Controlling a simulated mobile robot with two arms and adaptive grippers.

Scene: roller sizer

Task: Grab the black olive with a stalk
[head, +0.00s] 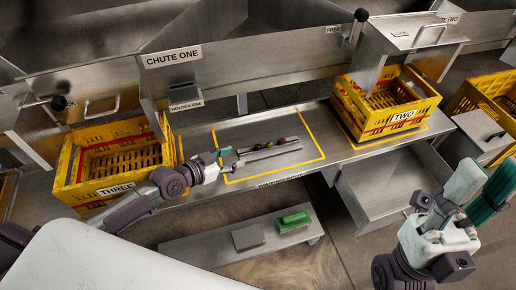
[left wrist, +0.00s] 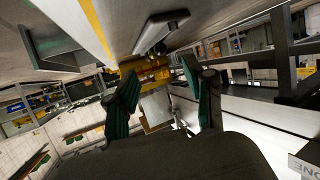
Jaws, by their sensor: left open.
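Several small olives lie in a row on the metal bench inside a yellow outline: a dark one (head: 281,141), a reddish one (head: 290,139), a greenish one (head: 258,147) and others. They are too small to tell which has a stalk. My left gripper (head: 228,161) is just left of the row, close to the bench. In the left wrist view its green-padded fingers (left wrist: 164,100) are apart with nothing between them.
Yellow crate THREE (head: 74,180) stands left of my left gripper, and yellow crate TWO (head: 432,101) stands at the right of the bench. The CHUTE ONE panel (head: 205,78) rises behind the olives. A lower shelf (head: 195,250) holds a green block (head: 294,221) and a grey block (head: 248,237).

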